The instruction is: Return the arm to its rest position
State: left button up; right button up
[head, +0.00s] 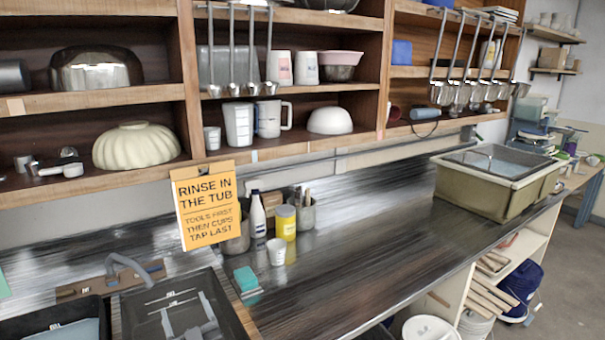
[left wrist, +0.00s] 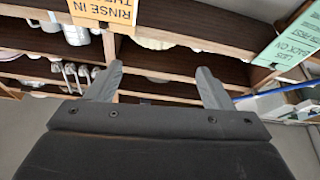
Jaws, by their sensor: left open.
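My left gripper (head: 188,312) shows low at the left of the head view, as grey fingers over the dark tub (head: 136,312). In the left wrist view my left gripper (left wrist: 158,84) has its two grey fingers wide apart. Nothing is between them. The wooden shelves lie beyond the fingers there. My right gripper is not in view.
An orange sign (head: 207,204) hangs from the shelf above the counter. A yellow jar (head: 285,222), a white cup (head: 276,252) and a teal sponge (head: 246,279) stand right of the tub. An olive bin (head: 478,187) is at the far right. The middle counter is clear.

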pick_arm(q)
jog(key=s+d+f+m+g+h, duration=0.2)
jog(key=s+f+m+h, duration=0.3)
jog(key=s+h, duration=0.3)
jog(key=s+d+f+m+g+h, duration=0.2)
jog(key=s+f+m+h, duration=0.2)
jog(key=s+m+h, duration=0.25)
jog(key=s+a+f+n+g+y, duration=0.15)
jog(key=s+g, duration=0.25)
jog(key=s, duration=0.5)
jog(key=s+a+n+g+y, duration=0.1)
jog(key=s+a+g, duration=0.2)
jog(key=s, duration=0.7)
jog(key=s+a+n+g+y, duration=0.15)
jog(key=s+g, duration=0.25)
jog(key=s, duration=0.5)
notch_tip(320, 180, down, 31)
jog(key=a+g+h+b, duration=0.1)
jog(key=a+b, duration=0.1)
jog(key=b, duration=0.5)
jog(key=s+f+b, duration=0.3)
jog(key=s+f, duration=0.4)
jog(key=f, duration=0.4)
jog(key=s+d+f+g+b, duration=0.1)
jog(key=s+f+b, duration=0.1)
jog(key=s+f, duration=0.6)
jog(key=shift+f+b, duration=0.4)
jog(key=shift+f, duration=1.55)
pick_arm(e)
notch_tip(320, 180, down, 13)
